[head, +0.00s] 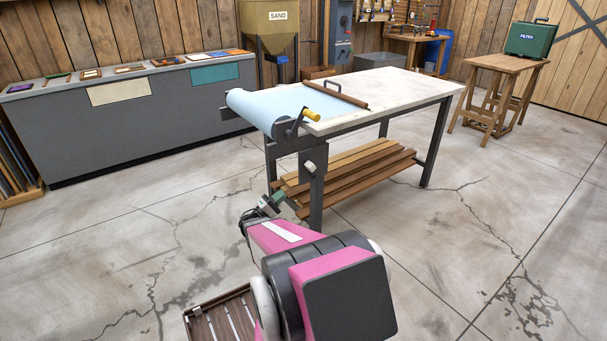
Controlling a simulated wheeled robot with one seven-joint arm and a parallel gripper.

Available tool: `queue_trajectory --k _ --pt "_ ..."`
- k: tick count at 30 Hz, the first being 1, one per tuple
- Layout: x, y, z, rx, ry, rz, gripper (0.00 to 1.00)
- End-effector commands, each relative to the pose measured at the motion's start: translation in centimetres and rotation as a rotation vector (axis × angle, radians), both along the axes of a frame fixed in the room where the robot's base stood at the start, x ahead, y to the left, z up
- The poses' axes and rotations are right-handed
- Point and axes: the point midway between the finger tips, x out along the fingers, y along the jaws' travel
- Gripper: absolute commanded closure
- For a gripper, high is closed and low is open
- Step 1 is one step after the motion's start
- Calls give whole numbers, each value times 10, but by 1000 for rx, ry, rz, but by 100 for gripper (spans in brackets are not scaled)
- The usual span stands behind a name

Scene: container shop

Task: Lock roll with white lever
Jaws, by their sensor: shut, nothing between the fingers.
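A light blue roll (257,108) lies across the left end of the workbench, with its sheet spread over part of the top. A dark crank with a yellow handle (311,115) sits at the roll's near end. A small white lever (311,167) shows on the dark bracket on the bench's near leg, below the crank. It is too small to tell how it is turned. My gripper (276,200) is shut and empty, low in front of the bench's near leg, below and left of the white lever and apart from it.
The workbench (400,88) carries a brown bar with a dark handle (337,95); planks (350,172) lie on its lower shelf. A grey counter (130,122) stands left. A slatted wooden crate (222,318) is at the front.

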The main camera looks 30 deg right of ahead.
Motion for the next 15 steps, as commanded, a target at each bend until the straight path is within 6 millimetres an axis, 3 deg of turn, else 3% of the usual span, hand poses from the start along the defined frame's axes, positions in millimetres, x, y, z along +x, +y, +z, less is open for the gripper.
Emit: queue_trajectory --k 15 --pt "3 -2 2 -27 -3 15 100"
